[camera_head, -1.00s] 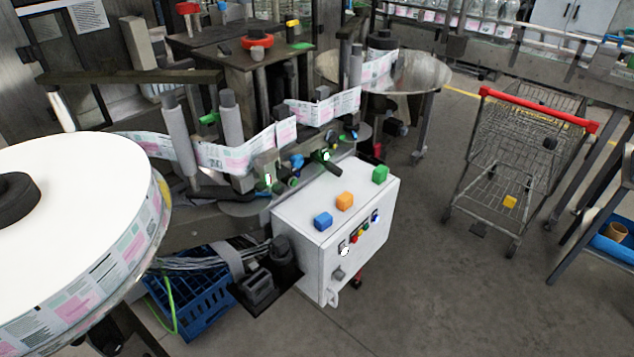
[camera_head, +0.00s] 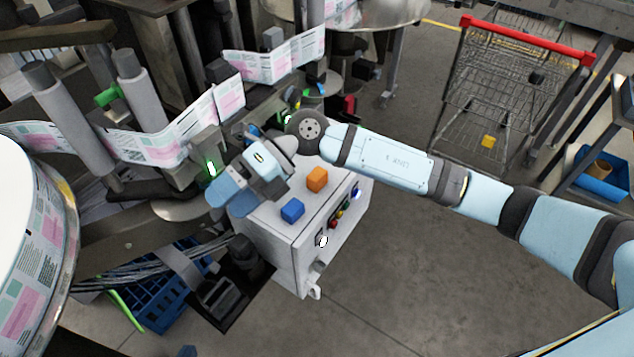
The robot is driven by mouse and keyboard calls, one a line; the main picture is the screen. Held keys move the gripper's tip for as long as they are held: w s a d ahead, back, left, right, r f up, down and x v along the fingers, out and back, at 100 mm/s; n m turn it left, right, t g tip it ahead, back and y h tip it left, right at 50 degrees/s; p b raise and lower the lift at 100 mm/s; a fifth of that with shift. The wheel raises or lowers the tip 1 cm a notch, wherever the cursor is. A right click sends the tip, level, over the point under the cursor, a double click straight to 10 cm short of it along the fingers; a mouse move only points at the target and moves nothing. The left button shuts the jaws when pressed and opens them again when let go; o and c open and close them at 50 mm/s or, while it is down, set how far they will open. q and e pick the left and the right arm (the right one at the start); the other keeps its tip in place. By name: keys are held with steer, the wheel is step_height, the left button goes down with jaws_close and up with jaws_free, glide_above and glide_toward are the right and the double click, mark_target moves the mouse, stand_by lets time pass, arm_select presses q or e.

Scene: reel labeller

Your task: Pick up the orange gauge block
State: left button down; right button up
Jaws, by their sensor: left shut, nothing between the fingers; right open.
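The orange gauge block (camera_head: 317,179) sits on top of the white control box (camera_head: 270,232), in plain view and touched by nothing. A blue block (camera_head: 292,210) sits on the same top, to its lower left. My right gripper (camera_head: 228,196) is open and empty, over the box's left end, to the left of both blocks. Its arm reaches in from the right and passes behind the orange block in the picture. Only a small tip of my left gripper (camera_head: 188,351) shows at the bottom edge, well below the box. It is shut and empty.
Label rollers and the printed label web (camera_head: 160,145) stand left of and behind the box. A label reel (camera_head: 35,270) is at far left. A blue crate (camera_head: 155,310) and cables lie low on the left. A shopping cart (camera_head: 500,90) stands at upper right. The floor in front is open.

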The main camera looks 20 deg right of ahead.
steer(key=w+d+f+n+t+h, duration=0.1)
steer(key=w+d+f+t+h, duration=0.15)
steer(key=w+d+h, duration=0.35)
steer(key=r+t+h+b, duration=0.1)
steer(key=t+h, duration=0.1)
steer(key=h, duration=0.5)
glide_above(314, 171)
steer(key=shift+m, duration=0.3)
steer(key=f, duration=0.7)
steer(key=shift+s+a+f+p, duration=0.1)
steer(key=shift+a+f+p, duration=0.1)
steer(key=shift+p, duration=0.2)
steer(key=shift+d+f+p, duration=0.2)
steer(key=shift+f+p, duration=0.45)
steer(key=shift+f, duration=2)
steer(key=c, duration=1)
steer(key=shift+r, duration=0.1)
